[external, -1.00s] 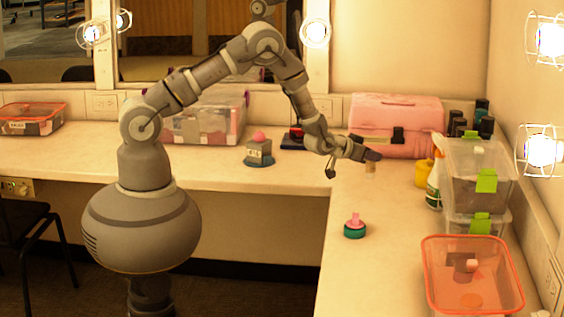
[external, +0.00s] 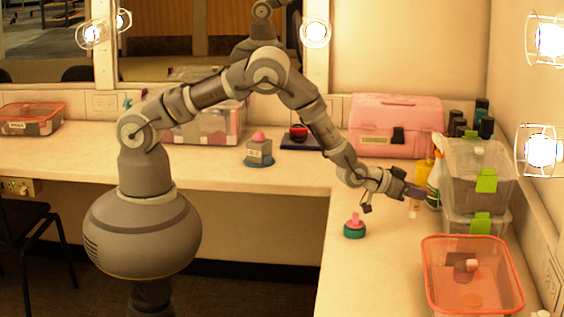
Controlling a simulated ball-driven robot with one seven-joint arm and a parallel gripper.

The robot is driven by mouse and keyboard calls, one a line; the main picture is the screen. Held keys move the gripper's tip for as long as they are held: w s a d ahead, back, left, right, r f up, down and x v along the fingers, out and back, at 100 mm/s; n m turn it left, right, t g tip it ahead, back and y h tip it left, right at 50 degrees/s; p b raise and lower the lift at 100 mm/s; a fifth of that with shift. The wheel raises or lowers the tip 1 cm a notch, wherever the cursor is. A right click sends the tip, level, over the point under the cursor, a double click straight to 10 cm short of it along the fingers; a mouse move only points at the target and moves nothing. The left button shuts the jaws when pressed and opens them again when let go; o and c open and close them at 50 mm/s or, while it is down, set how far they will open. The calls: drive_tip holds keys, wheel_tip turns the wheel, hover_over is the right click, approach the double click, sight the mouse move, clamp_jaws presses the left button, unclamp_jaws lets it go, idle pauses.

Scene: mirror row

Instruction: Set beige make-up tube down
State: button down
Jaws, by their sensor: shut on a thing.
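My gripper (external: 415,192) is at the right of the external view, over the right-hand counter. It is shut on the beige make-up tube (external: 413,210), a small pale tube that hangs upright below the fingers. The fingers hide the tube's upper part. Whether its lower end touches the counter I cannot tell.
A teal and pink round item (external: 354,227) stands left of my gripper. A spray bottle (external: 434,182) and stacked clear boxes (external: 475,180) are close on the right. An orange-rimmed bin (external: 470,275) stands in front. A pink case (external: 396,125) is behind. The counter (external: 375,270) has bare room in front.

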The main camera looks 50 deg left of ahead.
sight(414, 211)
wheel_tip(414, 211, down, 6)
drive_tip(key=shift+f+b, duration=0.1)
drive_tip(key=shift+b, duration=0.75)
drive_tip(key=c, duration=1.5)
unclamp_jaws()
drive_tip(key=o, duration=0.4)
drive_tip(key=shift+r, duration=0.2)
drive_tip(key=p+v, duration=0.3)
drive_tip(key=v, duration=0.9)
